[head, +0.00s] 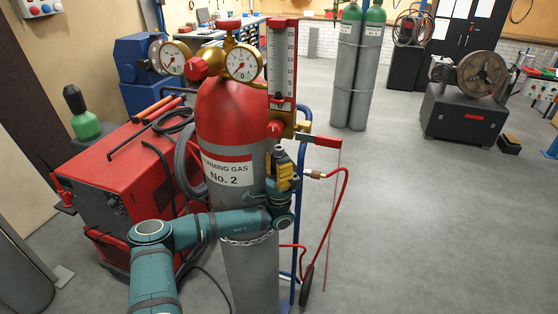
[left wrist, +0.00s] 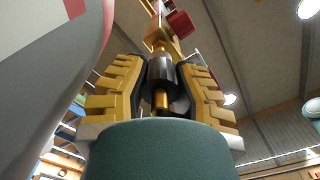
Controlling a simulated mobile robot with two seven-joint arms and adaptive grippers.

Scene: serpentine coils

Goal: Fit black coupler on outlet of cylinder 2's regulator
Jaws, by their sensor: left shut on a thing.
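Cylinder 2 (head: 231,125) stands upright, grey with a red top and a "No. 2" label. Its brass regulator (head: 222,48) carries two gauges and a clear flow tube (head: 282,60) with a red knob (head: 275,128) below. My left gripper (head: 284,162) is just below that knob, beside the cylinder. In the left wrist view, its yellow-padded fingers (left wrist: 162,88) are shut on the black coupler (left wrist: 160,72). A brass stem (left wrist: 162,99) shows under the coupler. The brass outlet (left wrist: 155,36) is right above it; I cannot tell whether they touch. My right gripper is out of view.
A red hose (head: 345,190) with a brass fitting (head: 313,174) hangs right of my gripper, near a blue trolley frame (head: 304,130). A red welding machine (head: 130,180) stands close at left.

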